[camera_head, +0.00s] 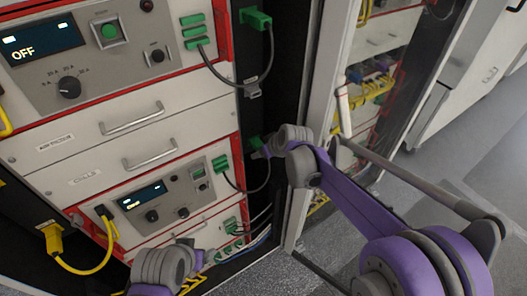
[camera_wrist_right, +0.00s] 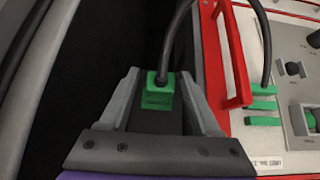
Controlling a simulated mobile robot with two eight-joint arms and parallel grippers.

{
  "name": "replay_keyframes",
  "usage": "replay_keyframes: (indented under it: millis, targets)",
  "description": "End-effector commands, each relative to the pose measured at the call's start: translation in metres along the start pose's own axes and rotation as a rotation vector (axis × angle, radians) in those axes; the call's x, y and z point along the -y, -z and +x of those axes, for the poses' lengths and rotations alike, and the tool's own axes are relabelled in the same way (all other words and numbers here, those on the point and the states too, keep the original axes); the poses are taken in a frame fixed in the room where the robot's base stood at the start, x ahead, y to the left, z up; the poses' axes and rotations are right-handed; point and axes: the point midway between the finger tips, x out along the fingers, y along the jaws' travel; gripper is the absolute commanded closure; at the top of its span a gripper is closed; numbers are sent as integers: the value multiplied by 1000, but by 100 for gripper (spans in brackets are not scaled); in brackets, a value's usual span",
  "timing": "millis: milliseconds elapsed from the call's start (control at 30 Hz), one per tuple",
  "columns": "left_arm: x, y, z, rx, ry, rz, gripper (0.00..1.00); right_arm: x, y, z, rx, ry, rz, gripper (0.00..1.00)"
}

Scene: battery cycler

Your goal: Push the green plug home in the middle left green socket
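A green plug (camera_wrist_right: 160,80) with a black cable stands between the fingers of my right gripper (camera_wrist_right: 160,108) in the right wrist view, with dark gaps on both sides. A green block (camera_wrist_right: 157,102), seemingly the socket, shows directly below it; I cannot tell whether the plug is fully seated. In the head view this green part (camera_head: 254,143) is on the black side strip, partly hidden by my right gripper (camera_head: 263,152). My left gripper (camera_head: 207,257) is low, near the bottom module; its fingers are too small to read.
Green sockets (camera_head: 220,163) with a black cable sit on the lower module's right side; they also show in the right wrist view (camera_wrist_right: 262,105). A red handle (camera_wrist_right: 236,60) stands close to the right finger. An upper green plug (camera_head: 256,19) and yellow cables (camera_head: 85,268) are nearby.

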Motion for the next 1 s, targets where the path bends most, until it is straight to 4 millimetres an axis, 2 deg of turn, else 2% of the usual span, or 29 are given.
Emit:
replay_keyframes:
  millis: [300,433,800,1000]
  targets:
    - [0,0,0,0,0,0,24,0,0,-1,0,0,0,28]
    - [0,0,0,0,0,0,24,0,0,-10,0,0,0,28]
    - [0,2,-2,-1,0,0,24,0,0,-80,0,-1,0,28]
    - [0,2,-2,-2,0,0,24,0,0,-104,0,0,1,28]
